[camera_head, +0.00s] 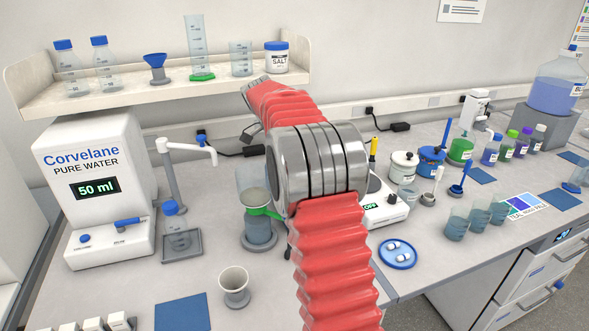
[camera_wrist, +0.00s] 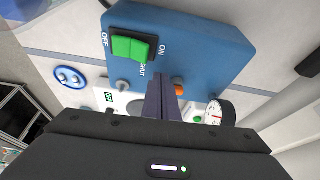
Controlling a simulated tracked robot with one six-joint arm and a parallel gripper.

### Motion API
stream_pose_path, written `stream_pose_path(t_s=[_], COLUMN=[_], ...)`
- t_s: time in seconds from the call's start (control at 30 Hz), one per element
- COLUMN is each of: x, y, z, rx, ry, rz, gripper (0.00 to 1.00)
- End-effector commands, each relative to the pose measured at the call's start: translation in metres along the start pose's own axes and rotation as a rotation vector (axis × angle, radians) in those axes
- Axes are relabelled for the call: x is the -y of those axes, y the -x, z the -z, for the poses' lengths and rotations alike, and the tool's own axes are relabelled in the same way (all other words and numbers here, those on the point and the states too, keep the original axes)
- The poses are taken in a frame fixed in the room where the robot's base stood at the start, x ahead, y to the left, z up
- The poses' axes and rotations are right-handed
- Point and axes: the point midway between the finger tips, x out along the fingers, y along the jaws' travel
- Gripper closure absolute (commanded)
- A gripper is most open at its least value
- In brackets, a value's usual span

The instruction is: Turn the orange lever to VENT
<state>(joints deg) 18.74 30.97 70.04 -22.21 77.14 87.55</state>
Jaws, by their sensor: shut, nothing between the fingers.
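In the wrist view, a blue panel (camera_wrist: 190,40) carries a green rocker switch (camera_wrist: 131,49) marked OFF and ON, with the word SHUT beside it. A small orange piece (camera_wrist: 179,91), which looks like the lever, shows just right of my gripper's dark fingers. Most of it is hidden, so its setting cannot be read, and no VENT label is legible. My gripper (camera_wrist: 163,84) is shut with nothing held, close to the orange piece; I cannot tell if they touch. In the head view my arm hides the gripper, and I cannot make out the lever.
In the wrist view, a round white gauge (camera_wrist: 219,113) sits right of the fingers. The front middle bench is mostly clear.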

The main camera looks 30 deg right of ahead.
Motion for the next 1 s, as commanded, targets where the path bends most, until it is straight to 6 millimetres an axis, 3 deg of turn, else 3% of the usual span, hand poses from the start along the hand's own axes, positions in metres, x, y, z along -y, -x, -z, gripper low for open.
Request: stream_pose_path(t_s=[0.47,1.0], x=[-0.002,-0.011], y=[0.001,-0.007], z=[-0.002,0.018], rx=[0.000,0.000], ry=[0.107,0.500], rz=[0.043,0.201], gripper=[1.00,1.00])
